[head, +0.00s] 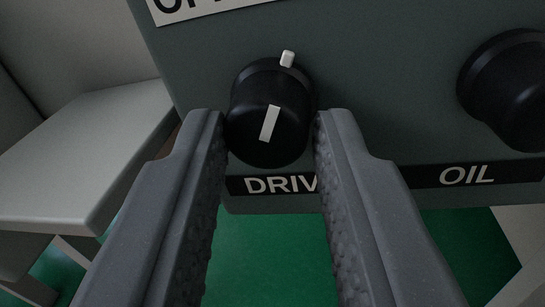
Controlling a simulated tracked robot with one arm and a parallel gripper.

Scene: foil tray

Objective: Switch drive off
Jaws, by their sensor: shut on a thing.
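The drive knob (255,146) is a round black knob with a white pointer line, on a dark grey-green panel (390,70). A small white mark (288,59) sits on the panel just above the knob. The knob's line runs near upright, its top leaning slightly right, roughly toward that mark. Below it is a black label (272,185) reading "DRIV", its end hidden by my right finger. My gripper (270,122) is shut on the drive knob, with one grey finger on each side of it.
A second black knob (507,92) stands at the right edge, above a label reading "OIL" (466,176). A partly cut-off white sign (205,8) is at the top. A light grey ledge (85,150) is on the left. A green surface (265,260) lies below the panel.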

